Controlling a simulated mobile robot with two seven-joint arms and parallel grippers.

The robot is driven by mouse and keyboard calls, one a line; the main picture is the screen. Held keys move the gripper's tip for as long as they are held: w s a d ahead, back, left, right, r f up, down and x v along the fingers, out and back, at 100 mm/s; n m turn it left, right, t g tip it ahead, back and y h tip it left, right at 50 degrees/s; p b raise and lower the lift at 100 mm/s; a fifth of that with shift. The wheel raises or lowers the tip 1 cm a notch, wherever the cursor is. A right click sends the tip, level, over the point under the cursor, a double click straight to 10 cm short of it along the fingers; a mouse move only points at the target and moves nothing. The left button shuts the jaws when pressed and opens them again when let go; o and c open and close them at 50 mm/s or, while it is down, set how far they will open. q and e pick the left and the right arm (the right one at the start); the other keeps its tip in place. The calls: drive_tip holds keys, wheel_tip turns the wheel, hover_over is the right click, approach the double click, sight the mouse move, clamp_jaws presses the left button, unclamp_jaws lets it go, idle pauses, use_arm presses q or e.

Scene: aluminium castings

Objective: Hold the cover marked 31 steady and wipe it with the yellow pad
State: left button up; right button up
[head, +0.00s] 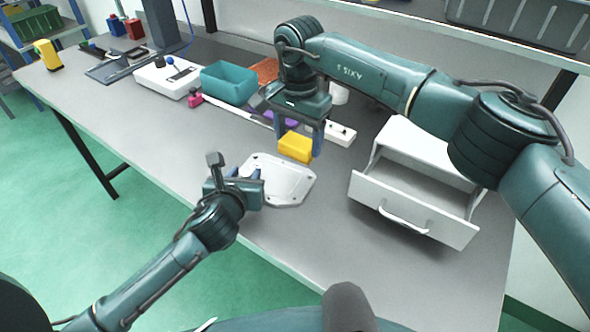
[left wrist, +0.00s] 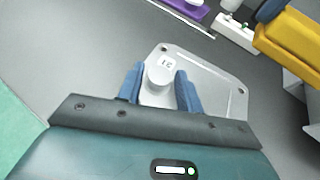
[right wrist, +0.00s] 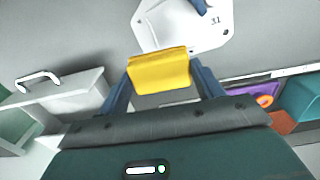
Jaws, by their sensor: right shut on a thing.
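The light grey cover (head: 285,181) lies flat near the table's front edge. The pad fills the space between the fingers in the right wrist view (right wrist: 158,72).
A white drawer unit (head: 415,180) with its drawer pulled out stands right of the cover. The table left of the cover is clear.

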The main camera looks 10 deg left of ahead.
use_arm(q)
drive_tip(key=o, duration=0.3)
drive_tip(key=v, duration=1.2)
drive_tip(key=shift+s+f, duration=0.1)
drive_tip(key=shift+s, duration=0.05)
use_arm(e)
drive_tip(key=shift+s, duration=0.1)
